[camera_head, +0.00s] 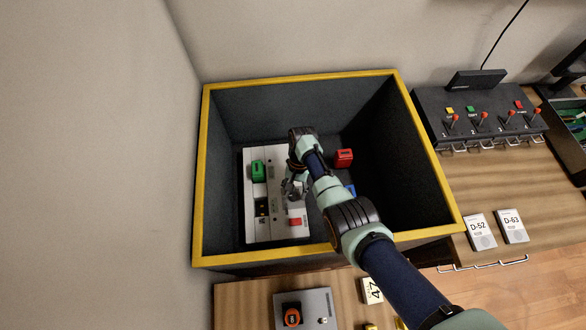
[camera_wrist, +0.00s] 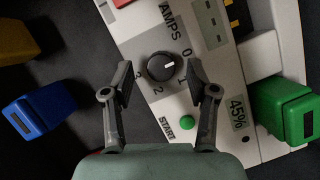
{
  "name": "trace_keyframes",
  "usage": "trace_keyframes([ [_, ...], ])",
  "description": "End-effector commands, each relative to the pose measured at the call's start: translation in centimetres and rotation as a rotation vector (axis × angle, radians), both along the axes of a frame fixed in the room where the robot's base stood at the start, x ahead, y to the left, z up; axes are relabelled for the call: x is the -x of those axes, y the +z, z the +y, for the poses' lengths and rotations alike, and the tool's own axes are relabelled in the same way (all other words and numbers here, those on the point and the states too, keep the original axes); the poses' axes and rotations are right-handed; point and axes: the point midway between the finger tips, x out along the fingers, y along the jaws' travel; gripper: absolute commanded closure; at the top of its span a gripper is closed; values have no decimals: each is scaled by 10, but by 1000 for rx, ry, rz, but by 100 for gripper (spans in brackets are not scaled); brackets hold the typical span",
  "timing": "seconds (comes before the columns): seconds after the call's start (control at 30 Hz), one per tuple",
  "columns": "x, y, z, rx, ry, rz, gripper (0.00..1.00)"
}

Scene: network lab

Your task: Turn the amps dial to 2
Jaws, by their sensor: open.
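The amps dial (camera_wrist: 161,66) is a dark round knob on a white panel (camera_wrist: 208,75), in the wrist view. Its white pointer mark faces right, between the 0 and the 1 as far as I can tell. The printed 2 is below the dial and the 3 at its lower left. My gripper (camera_wrist: 160,82) is open, with one finger on each side of the dial's lower part; I cannot tell whether they touch it. In the head view the panel (camera_head: 280,231) lies inside a deep box, and my gripper (camera_head: 294,188) is over it, hiding the dial.
The dark box (camera_head: 300,91) has a yellow rim and tall walls around the panel. A green block (camera_head: 258,170) is on the panel's left side. A red block (camera_head: 344,158) and a blue block (camera_wrist: 40,110) lie beside it. A green START button (camera_wrist: 187,123) is near the right finger.

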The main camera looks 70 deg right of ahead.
Motion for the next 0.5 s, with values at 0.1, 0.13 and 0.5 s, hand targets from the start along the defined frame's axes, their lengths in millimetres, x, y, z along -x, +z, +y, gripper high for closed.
trace_keyframes([
  [0.1,0,-12,4,1,1,-1,42],
  [0.13,0,-13,5,1,1,-1,42],
  [0.5,0,-13,5,1,1,-1,62],
])
